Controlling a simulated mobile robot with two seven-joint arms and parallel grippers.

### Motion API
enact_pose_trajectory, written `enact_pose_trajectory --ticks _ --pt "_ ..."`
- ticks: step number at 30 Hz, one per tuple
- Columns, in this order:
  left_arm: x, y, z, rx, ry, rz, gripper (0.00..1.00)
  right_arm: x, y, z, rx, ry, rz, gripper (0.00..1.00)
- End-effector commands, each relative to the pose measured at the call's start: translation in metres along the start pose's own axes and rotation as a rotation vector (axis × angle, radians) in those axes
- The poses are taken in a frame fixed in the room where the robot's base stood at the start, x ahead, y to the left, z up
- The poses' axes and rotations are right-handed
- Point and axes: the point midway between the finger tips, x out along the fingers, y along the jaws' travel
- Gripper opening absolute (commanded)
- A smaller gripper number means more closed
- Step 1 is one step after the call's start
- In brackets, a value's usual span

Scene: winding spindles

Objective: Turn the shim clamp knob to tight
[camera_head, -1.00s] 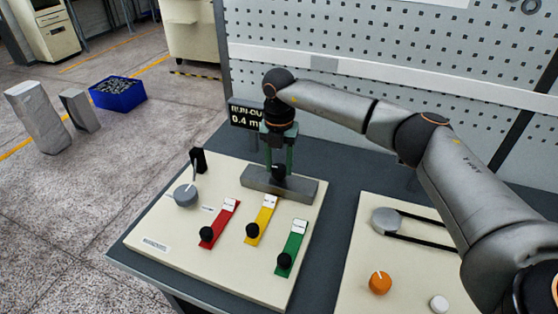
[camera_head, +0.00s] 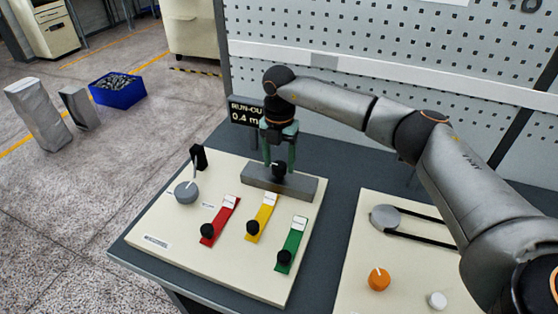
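The likely shim clamp knob is a small black knob (camera_head: 279,169) on a grey block (camera_head: 301,186) at the back of the cream panel (camera_head: 173,227); no readable label confirms this. My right gripper (camera_head: 279,165) points down over it. Its two green fingers are apart, one on each side of the knob, and a gap seems to show between fingers and knob. The knob's tight mark cannot be made out. My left gripper is not in view.
Red (camera_head: 222,217), yellow (camera_head: 264,212) and green (camera_head: 293,242) strips with black knobs lie in front of the block. A grey dial (camera_head: 186,192) is at left. A display (camera_head: 246,113) stands behind. A second panel with an orange knob (camera_head: 378,279) is at right.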

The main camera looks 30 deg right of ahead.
Motion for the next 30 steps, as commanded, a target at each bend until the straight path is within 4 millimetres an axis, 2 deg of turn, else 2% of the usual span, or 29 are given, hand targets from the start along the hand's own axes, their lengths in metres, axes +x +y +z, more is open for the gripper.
enact_pose_trajectory --ticks 1,3,10,14,17,27,30 --pt "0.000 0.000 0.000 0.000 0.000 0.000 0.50 0.000 0.000 0.000 -0.001 0.001 -0.001 0.71" --pt "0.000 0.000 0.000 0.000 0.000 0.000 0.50 0.001 0.000 -0.001 -0.001 0.001 -0.002 0.79" --pt "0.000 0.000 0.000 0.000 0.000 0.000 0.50 0.001 0.000 -0.001 -0.003 0.003 -0.002 0.79" --pt "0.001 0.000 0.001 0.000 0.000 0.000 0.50 -0.007 0.000 -0.001 -0.003 0.002 0.000 0.79" --pt "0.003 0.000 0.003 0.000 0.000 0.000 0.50 -0.022 0.001 0.000 -0.003 0.000 0.002 0.79" --pt "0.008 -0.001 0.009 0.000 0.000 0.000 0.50 -0.094 0.001 0.000 -0.002 0.000 0.001 0.79" --pt "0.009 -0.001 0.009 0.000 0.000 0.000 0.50 -0.109 0.000 0.000 -0.001 0.001 0.001 0.79"
